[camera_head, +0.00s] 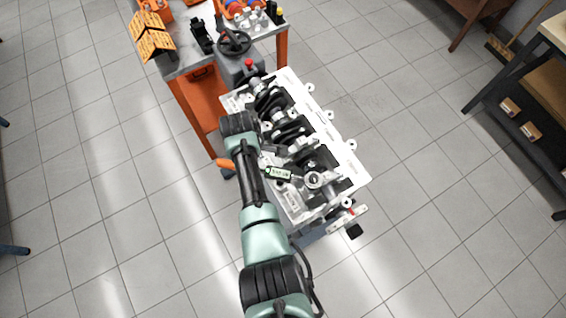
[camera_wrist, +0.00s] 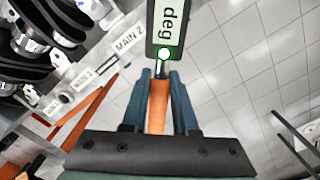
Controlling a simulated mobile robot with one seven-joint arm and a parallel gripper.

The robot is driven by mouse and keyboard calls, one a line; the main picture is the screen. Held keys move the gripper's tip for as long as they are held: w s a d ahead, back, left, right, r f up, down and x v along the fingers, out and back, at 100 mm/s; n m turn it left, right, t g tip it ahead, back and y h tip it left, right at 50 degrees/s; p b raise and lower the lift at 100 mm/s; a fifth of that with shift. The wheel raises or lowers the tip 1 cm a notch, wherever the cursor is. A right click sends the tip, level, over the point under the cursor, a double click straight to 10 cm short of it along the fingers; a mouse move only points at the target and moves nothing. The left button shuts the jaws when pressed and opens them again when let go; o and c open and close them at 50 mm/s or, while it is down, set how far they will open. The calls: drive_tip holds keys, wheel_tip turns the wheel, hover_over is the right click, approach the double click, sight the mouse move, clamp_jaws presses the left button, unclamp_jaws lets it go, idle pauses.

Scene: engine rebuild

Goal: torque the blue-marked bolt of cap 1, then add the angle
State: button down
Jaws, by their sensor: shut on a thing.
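The engine block (camera_head: 348,166) stands in the middle of the head view, with the crankshaft (camera_head: 284,128) and bearing caps exposed. My gripper (camera_wrist: 160,78) is shut on the orange handle (camera_wrist: 158,105) of a wrench with a digital display. The display (camera_wrist: 169,22) reads "deg" in the wrist view and shows a lit green panel (camera_head: 278,174) in the head view. The wrench lies over the near part of the block, its display end towards a round metal part (camera_head: 313,180). I cannot make out the blue mark or whether the wrench is on a bolt.
Labels "MAIN 2" (camera_wrist: 130,39) and another "MAIN" run along the block's side. An orange workbench (camera_head: 196,108) with tools stands behind the block. Open tiled floor (camera_head: 430,200) lies to the right.

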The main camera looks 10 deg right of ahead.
drive_tip(key=shift+r+p, duration=1.2)
idle(2.1)
